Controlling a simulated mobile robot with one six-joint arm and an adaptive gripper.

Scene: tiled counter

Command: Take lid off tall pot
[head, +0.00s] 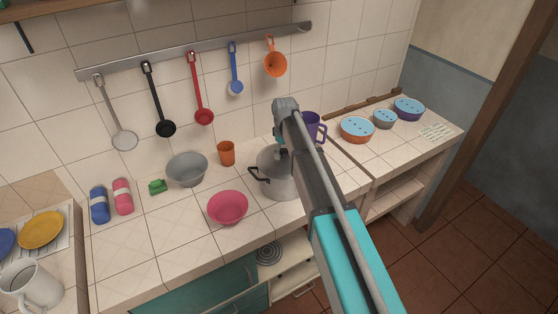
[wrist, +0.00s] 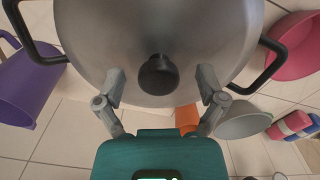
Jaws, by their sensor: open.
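The tall pot (head: 279,183) is grey metal with dark side handles and stands on the tiled counter, partly hidden behind my arm in the head view. In the wrist view its round grey lid (wrist: 205,35) fills the upper middle, with a black knob (wrist: 158,75) near the lid's lower part. My gripper (wrist: 160,85) is open, with one finger on each side of the knob and a gap on both sides. It holds nothing. I cannot tell how high the fingertips are above the lid. In the head view the gripper's tips are hidden by my arm.
A pink bowl (head: 228,208), a grey bowl (head: 187,170) and an orange cup (head: 227,153) stand left of the pot. A purple pitcher (head: 312,124) stands close behind it. Utensils hang from a wall rail (head: 200,50).

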